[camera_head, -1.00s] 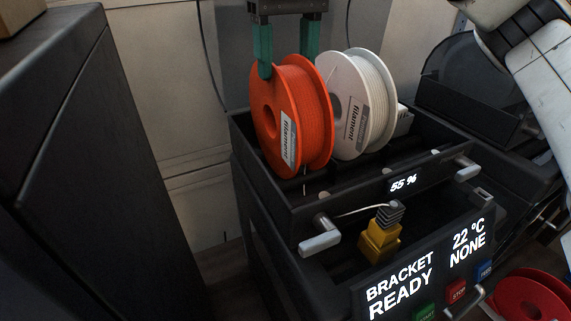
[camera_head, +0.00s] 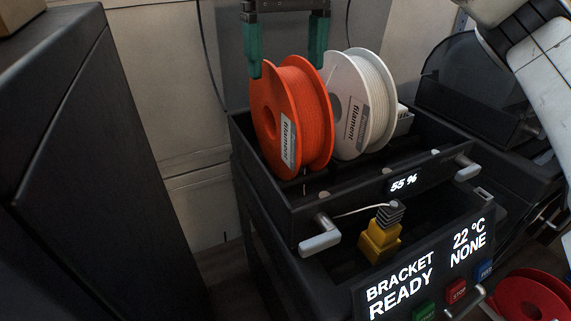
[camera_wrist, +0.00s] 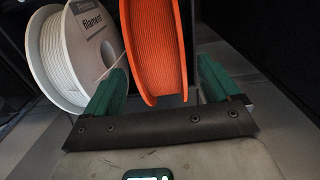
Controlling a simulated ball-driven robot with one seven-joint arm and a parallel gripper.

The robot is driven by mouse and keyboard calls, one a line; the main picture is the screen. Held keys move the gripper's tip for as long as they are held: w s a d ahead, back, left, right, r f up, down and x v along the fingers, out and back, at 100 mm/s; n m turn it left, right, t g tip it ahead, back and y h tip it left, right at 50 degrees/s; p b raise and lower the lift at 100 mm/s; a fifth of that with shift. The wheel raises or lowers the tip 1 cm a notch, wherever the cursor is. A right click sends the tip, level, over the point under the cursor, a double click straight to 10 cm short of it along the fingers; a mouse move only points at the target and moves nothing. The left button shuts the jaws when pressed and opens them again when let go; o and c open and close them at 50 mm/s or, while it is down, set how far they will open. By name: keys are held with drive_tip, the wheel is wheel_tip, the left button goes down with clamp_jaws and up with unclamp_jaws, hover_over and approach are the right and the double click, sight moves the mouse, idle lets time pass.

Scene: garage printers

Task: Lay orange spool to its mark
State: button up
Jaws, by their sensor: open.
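The orange spool (camera_head: 321,117) stands upright in the left part of the black open box (camera_head: 362,190), labelled "filament" on its near face. It also shows in the wrist view (camera_wrist: 156,45). My gripper (camera_head: 286,68) is open at the top of the orange spool, with one green finger on each side of it. In the wrist view my gripper (camera_wrist: 155,85) has the spool's rim between its fingers, with a gap at the right finger. No mark for the spool can be made out.
A white spool (camera_head: 377,104) stands close to the right of the orange one. A printer below with a yellow part (camera_head: 379,243) has a screen reading "BRACKET READY". A red spool (camera_head: 530,297) lies at lower right. A dark cabinet (camera_head: 90,190) fills the left.

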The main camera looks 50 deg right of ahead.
wheel_tip(320, 180, up, 10)
drive_tip(key=shift+r, duration=0.15)
idle(0.3)
